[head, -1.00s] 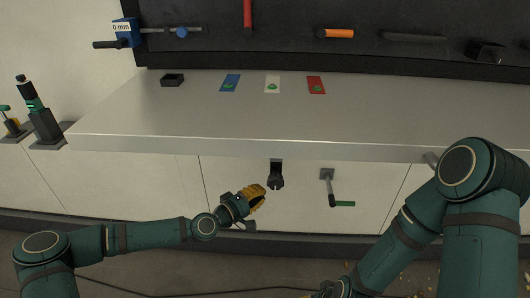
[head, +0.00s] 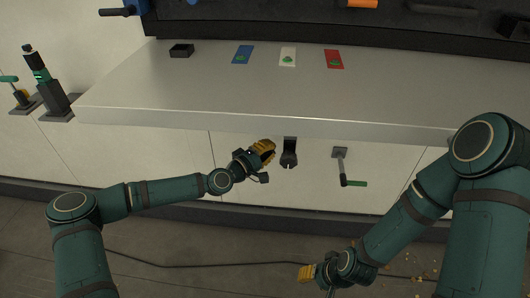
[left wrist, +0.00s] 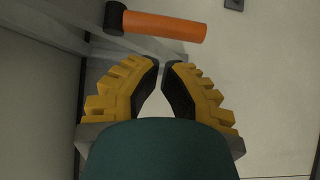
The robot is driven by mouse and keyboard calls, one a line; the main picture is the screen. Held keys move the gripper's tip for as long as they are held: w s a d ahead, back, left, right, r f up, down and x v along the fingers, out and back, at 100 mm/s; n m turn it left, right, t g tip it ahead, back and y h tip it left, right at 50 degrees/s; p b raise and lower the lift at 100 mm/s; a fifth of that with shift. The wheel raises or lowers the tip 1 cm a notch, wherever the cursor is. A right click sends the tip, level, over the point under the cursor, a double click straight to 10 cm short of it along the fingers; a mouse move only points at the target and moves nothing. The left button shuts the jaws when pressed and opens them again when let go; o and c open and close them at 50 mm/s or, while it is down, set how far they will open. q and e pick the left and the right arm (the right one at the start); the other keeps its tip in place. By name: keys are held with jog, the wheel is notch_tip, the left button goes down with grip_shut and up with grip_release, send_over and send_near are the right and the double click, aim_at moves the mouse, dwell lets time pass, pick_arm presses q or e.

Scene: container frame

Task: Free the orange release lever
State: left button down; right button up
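In the left wrist view an orange bar (left wrist: 165,26) with a black left end lies just beyond my fingertips, apart from them. I cannot place this bar under the bench in the head view. My left gripper (head: 268,151) is below the bench's front edge, just left of a black forked bracket (head: 289,152). In the left wrist view its yellow fingers (left wrist: 160,63) nearly meet at the tips, with nothing visible between them. My right gripper (head: 306,274) is low over the floor; its finger opening is too small to make out.
The grey bench (head: 190,90) overhangs the white cabinet front. A green-handled lever (head: 352,183) is right of the bracket. Blue (head: 242,54), white (head: 288,56) and red (head: 334,59) cards lie on top. Another orange handle (head: 362,3) is on the back panel.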

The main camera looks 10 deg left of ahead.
pick_arm(q)
jog(key=x, duration=0.6)
jog(key=shift+b, duration=0.3)
jog(key=shift+s+p, duration=0.2)
jog(key=shift+p, duration=0.4)
